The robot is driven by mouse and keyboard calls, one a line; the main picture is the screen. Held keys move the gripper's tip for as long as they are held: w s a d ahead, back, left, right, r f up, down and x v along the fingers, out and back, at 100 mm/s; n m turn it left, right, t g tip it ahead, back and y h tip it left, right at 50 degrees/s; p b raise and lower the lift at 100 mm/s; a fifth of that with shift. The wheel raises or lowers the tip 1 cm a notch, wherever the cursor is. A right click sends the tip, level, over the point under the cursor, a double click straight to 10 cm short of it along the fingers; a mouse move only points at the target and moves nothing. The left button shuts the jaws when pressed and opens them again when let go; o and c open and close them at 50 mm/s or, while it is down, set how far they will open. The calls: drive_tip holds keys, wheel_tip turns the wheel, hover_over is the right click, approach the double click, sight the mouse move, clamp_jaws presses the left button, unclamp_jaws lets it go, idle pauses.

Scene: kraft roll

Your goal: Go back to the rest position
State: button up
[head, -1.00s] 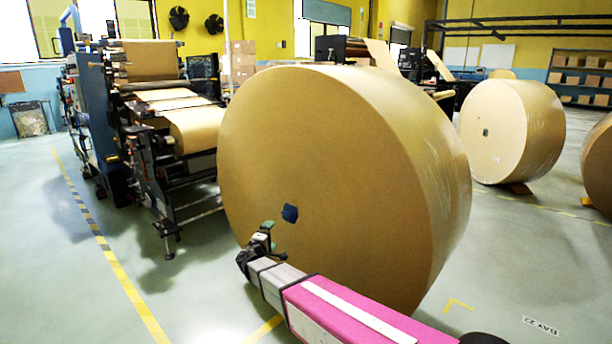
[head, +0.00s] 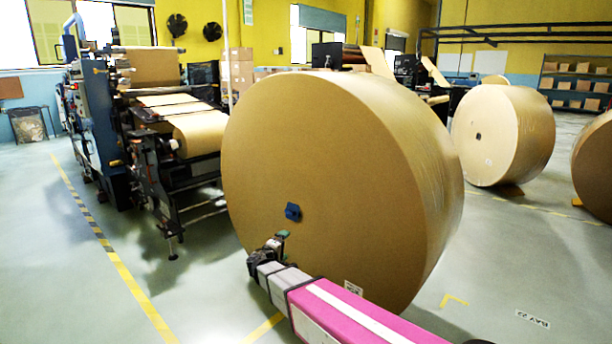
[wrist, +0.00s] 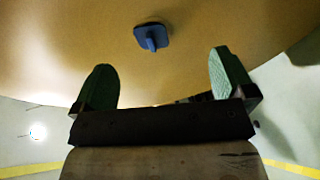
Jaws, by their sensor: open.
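My gripper (head: 281,240) is at the end of my pink and grey arm, low in front of the flat face of the large kraft roll (head: 320,150). In the wrist view its two green-padded fingers (wrist: 164,80) are wide apart with nothing between them. A blue plug (head: 293,211) with a raised tab sits at the centre of the roll's face. It also shows in the wrist view (wrist: 152,37), beyond the fingertips and apart from them.
A paper machine (head: 150,130) stands at the left behind the roll. Another wrapped roll (head: 495,135) and a partly visible roll (head: 594,170) stand at the right. Yellow floor lines (head: 125,275) mark the lane. The floor at the front left is clear.

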drive_tip(key=s+d+f+m+g, duration=0.2)
drive_tip(key=s+d+m+g, duration=0.15)
drive_tip(key=d, duration=0.65)
drive_tip(key=s+d+f+m+g, duration=0.25)
drive_tip(key=s+d+g, duration=0.25)
drive_tip(key=d, duration=0.5)
drive_tip(key=s+d+m+g+y, duration=0.3)
drive_tip(key=s+d, duration=0.1)
drive_tip(key=s, duration=0.3)
drive_tip(key=s+d+f+m+g+y, duration=0.1)
drive_tip(key=s+d+m+g+y, duration=0.1)
drive_tip(key=s, duration=0.5)
drive_tip(key=shift+s+d+f+m+g+y, duration=0.35)
drive_tip(key=shift+d+g+y, duration=0.2)
drive_tip(key=shift+d+y, duration=0.6)
drive_tip(key=shift+a, duration=0.1)
